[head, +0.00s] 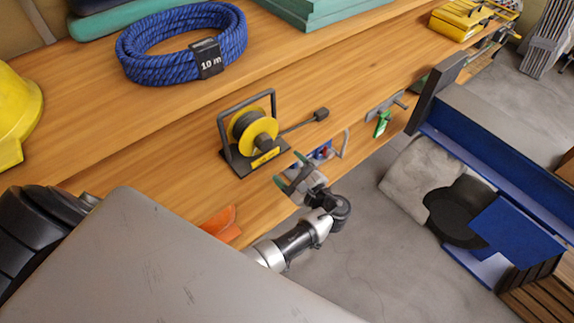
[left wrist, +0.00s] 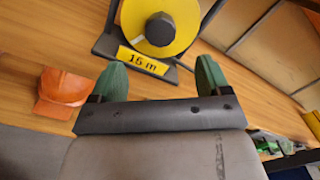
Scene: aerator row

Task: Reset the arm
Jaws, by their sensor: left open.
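My left gripper (head: 291,172) is at the front edge of the wooden bench, just right of and in front of a yellow cable reel (head: 258,136). Its two green-tipped fingers are apart with nothing between them. In the left wrist view the open fingers (left wrist: 160,80) point toward the reel's stand, whose yellow label reads "16 m" (left wrist: 143,60). The fingers look apart from the reel; the exact gap cannot be told. My right gripper is not in view.
A blue rope coil (head: 181,50) marked "10 m" lies farther back on the bench. An orange object (head: 219,226) is near the front edge, and it also shows in the left wrist view (left wrist: 62,93). A green-handled tool (head: 382,124) lies right.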

